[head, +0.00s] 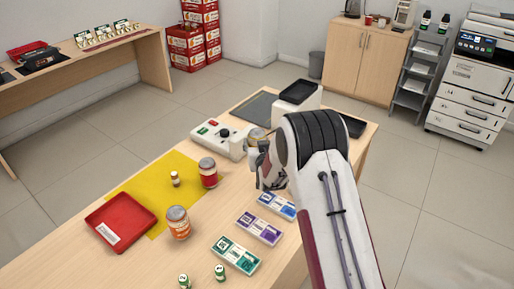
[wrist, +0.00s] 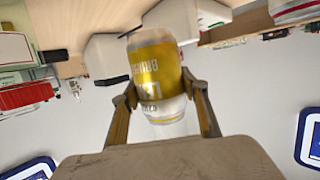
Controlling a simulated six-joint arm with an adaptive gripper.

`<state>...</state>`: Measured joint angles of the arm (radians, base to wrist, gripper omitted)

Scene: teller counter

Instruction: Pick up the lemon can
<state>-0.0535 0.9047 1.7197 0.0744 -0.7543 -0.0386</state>
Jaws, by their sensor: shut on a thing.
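The lemon can (wrist: 155,72), a pale can with a yellow label, sits between the two fingers of my gripper (wrist: 160,92) in the wrist view. The fingers press on it from both sides. In the head view only a small part of the lemon can (head: 257,133) shows; my gripper (head: 258,160) and wrist hide the rest. It is beside the white device with a black knob (head: 221,138), over the right part of the wooden counter. I cannot tell from the head view how far its base is above the counter.
A red tray (head: 122,220) is at left. Flat boxes (head: 259,229) lie near my arm.

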